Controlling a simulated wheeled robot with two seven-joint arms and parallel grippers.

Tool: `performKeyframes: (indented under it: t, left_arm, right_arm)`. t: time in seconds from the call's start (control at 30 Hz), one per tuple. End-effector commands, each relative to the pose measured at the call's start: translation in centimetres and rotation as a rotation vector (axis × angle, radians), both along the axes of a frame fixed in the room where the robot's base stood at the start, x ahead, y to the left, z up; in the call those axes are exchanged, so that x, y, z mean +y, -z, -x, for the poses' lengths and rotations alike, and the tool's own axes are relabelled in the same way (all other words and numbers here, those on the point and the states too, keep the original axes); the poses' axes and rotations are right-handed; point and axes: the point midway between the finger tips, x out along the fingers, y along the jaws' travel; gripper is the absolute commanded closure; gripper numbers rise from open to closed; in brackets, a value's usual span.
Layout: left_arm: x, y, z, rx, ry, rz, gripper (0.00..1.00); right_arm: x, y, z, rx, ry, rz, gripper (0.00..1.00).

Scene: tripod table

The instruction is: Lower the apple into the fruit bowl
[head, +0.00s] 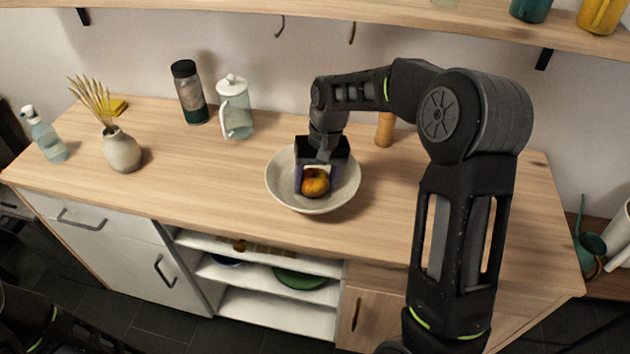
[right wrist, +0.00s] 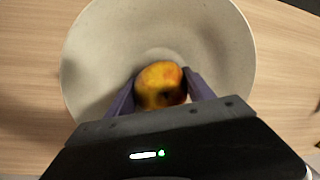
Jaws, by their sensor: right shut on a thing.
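The apple (head: 314,183) is red and yellow and sits between the fingers of my right gripper (head: 314,187). The fruit bowl (head: 284,183) is a wide, pale grey bowl on the wooden counter. The apple and the fingertips are inside the bowl's outline in the head view. The right wrist view shows the apple (right wrist: 161,85) held between the two purple fingers, with the bowl (right wrist: 105,50) around and beneath it. I cannot tell whether the apple touches the bowl. No other fruit shows in the bowl. My left gripper is not clearly visible; only part of my left arm shows at the lower left.
A glass jug (head: 234,108) and a dark-lidded jar (head: 189,95) stand behind the bowl to the left. A wooden cylinder (head: 385,130) stands behind it to the right. A vase (head: 121,150) and a spray bottle (head: 46,138) are at far left. The counter left of the bowl is clear.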

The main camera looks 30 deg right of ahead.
Motion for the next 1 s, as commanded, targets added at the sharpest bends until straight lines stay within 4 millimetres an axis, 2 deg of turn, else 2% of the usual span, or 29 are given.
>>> performKeyframes:
  t: [0.13,0.17,0.47,0.67,0.8,1.0]
  left_arm:
    - [0.0,0.0,0.0,0.0,0.0,0.0,1.0]
    - [0.0,0.0,0.0,0.0,0.0,0.0,1.0]
    - [0.0,0.0,0.0,0.0,0.0,0.0,1.0]
    - [-0.1,-0.2,-0.2,-0.006,0.001,0.004,1.0]
    - [-0.6,-1.0,-1.1,-0.036,0.008,0.023,1.0]
    - [-0.5,-0.4,-0.9,-0.031,0.008,0.02,1.0]
  right_arm:
    - [0.0,0.0,0.0,0.0,0.0,0.0,0.86]
    - [0.0,0.0,0.0,0.0,0.0,0.0,0.38]
    - [-0.1,0.0,0.0,0.0,0.001,0.001,0.13]
    - [-0.1,0.1,0.1,0.003,0.001,0.002,0.13]
    - [-0.2,0.0,0.1,0.002,0.002,0.002,0.13]
    - [-0.5,-3.7,0.1,-0.004,0.001,0.001,0.13]
